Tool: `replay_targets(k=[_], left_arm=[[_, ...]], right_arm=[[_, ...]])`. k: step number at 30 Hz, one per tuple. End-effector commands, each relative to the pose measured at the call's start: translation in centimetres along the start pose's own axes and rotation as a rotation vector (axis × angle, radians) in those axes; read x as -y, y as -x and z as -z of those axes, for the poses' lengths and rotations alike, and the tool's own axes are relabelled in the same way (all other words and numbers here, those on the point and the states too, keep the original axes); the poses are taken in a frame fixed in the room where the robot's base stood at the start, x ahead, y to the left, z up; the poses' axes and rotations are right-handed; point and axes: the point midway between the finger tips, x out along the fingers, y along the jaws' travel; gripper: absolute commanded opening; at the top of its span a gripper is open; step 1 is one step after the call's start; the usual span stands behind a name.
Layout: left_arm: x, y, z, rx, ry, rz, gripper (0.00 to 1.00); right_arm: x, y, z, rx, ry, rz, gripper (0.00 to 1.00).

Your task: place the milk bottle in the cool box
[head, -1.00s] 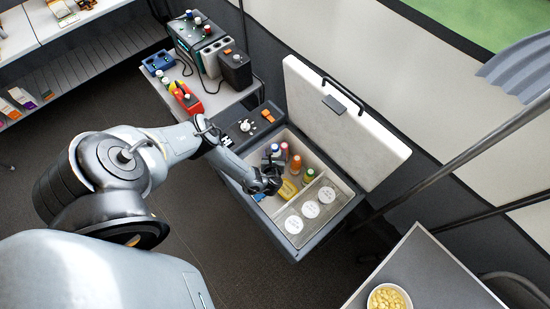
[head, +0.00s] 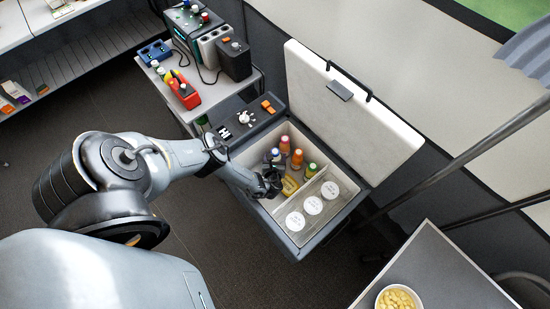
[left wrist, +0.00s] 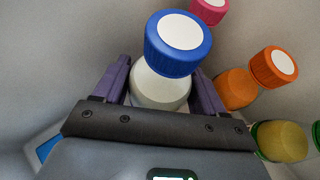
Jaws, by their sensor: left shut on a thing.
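The milk bottle (left wrist: 160,85), white with a blue cap, stands between the two purple fingers of my left gripper (left wrist: 158,90) in the left wrist view. In the head view my left gripper (head: 272,180) is inside the open cool box (head: 262,214), in the larger compartment, shut on the bottle. The bottle's blue cap (head: 275,153) shows just beyond the fingers. The bottle's base is hidden, so I cannot tell whether it touches the floor of the box. My right gripper is not in view.
The lid (head: 350,110) stands open behind.

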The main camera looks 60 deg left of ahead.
Motion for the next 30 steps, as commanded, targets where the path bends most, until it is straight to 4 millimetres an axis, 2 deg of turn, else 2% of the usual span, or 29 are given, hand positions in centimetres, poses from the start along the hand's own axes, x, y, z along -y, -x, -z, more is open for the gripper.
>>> replay_targets(k=[10,11,15,26,30], left_arm=[[0.0,-0.2,0.2,0.003,0.001,-0.001,0.16],[0.0,-0.1,0.2,0.001,0.0,-0.001,0.74],[0.0,-0.1,0.1,0.001,0.0,-0.001,0.95],[0.0,0.0,-0.2,0.001,0.0,-0.001,0.96],[0.0,1.2,-0.3,0.0,-0.001,0.0,0.96]], right_arm=[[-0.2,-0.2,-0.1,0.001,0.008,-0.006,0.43],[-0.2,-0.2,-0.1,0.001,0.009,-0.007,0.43],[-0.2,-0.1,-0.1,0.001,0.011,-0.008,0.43],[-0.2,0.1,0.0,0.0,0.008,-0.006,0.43],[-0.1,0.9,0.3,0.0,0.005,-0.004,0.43]])
